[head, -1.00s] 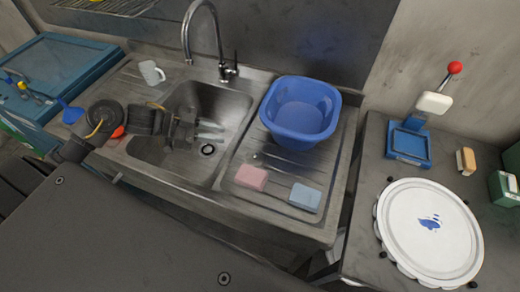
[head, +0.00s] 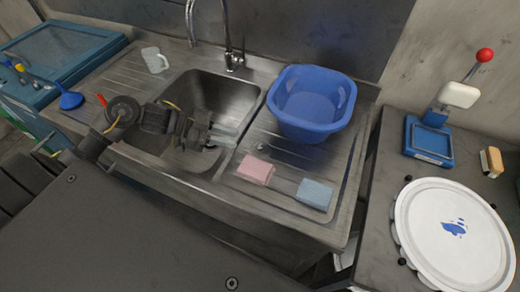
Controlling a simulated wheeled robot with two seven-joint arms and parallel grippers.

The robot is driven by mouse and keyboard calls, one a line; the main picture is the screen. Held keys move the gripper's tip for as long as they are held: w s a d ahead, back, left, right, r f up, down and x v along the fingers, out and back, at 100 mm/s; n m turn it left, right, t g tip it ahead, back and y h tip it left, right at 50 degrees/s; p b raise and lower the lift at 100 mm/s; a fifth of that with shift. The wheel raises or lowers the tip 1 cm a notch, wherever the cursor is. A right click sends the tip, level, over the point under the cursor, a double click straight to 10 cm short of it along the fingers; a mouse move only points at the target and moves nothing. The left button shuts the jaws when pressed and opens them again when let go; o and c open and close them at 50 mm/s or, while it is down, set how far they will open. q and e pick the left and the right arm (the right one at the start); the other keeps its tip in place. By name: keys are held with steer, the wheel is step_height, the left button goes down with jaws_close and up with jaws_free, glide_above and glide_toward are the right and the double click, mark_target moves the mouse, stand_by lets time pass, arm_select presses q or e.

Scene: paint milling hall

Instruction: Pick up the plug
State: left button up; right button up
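My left gripper (head: 226,134) reaches from the left over the steel sink bowl (head: 228,98). Its two pale fingers point right, with a gap between them, and I see nothing held. A dark round spot (head: 209,149) lies low in the bowl, just under the gripper and partly hidden by it. I cannot tell whether this is the plug or the open drain. No other plug is clear to me. My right gripper is out of view.
A blue basin (head: 311,125) stands on the right draining board, behind a pink sponge (head: 255,170) and a blue sponge (head: 314,194). The tap (head: 233,62) rises behind the bowl. A white mug (head: 154,60) stands at the left. A white lid (head: 454,235) lies at the right.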

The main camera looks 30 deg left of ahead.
mark_target(259, 146)
arm_select(q)
steer(key=x, duration=0.3)
steer(key=shift+w+d, duration=0.1)
steer(key=shift+w+d+f+p, duration=0.1)
steer(key=shift+w+d+p, duration=0.05)
steer(key=shift+d+p, duration=0.35)
steer(key=p+x, duration=0.1)
steer(key=x, duration=0.2)
steer(key=shift+w+d+f, duration=0.1)
steer(key=shift+d+f, duration=0.1)
steer(key=shift+w+d+f, duration=0.1)
steer(key=shift+d+f, duration=0.1)
steer(key=shift+d, duration=0.1)
steer(key=shift+a, duration=0.1)
jaws_close()
